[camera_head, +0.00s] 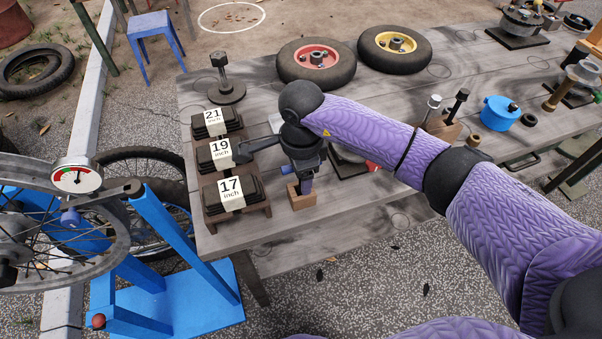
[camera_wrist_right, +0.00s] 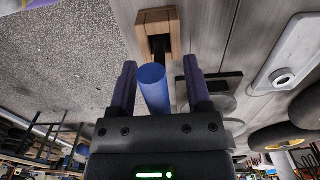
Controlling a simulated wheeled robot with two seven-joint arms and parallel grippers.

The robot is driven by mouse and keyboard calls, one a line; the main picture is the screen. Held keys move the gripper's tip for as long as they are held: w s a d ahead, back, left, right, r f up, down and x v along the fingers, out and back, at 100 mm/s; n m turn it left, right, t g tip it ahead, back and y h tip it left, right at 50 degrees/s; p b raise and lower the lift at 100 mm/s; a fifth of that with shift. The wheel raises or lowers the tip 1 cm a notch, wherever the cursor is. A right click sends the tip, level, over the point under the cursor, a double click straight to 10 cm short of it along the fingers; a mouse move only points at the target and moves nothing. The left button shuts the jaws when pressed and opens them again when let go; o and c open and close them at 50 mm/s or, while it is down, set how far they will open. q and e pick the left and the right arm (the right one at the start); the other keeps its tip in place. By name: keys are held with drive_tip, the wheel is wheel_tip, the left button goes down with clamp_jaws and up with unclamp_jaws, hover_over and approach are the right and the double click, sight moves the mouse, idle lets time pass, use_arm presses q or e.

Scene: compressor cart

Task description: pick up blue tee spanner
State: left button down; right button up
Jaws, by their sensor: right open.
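The blue tee spanner shows as a blue round bar (camera_wrist_right: 154,90) in the right wrist view, between the fingers of my right gripper (camera_wrist_right: 161,88). The fingers are open, with a gap on each side of the bar. Behind the bar, a dark shaft runs to a small wooden block (camera_wrist_right: 157,20). In the head view, my right gripper (camera_head: 303,180) is over this wooden block (camera_head: 301,199) near the table's front edge and hides most of the spanner. My left gripper is not in view.
Stacks with cards 17 (camera_head: 230,188), 19 (camera_head: 221,153) and 21 (camera_head: 214,117) stand left of the gripper. A red-hubbed wheel (camera_head: 300,82) and a yellow-hubbed wheel (camera_head: 376,60) lie at the back. A blue pot (camera_head: 496,118) stands right. A blue stand with a bicycle wheel is at left.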

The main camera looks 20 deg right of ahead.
drive_tip(key=shift+r, duration=0.1)
clamp_jaws()
idle(0.4)
idle(0.8)
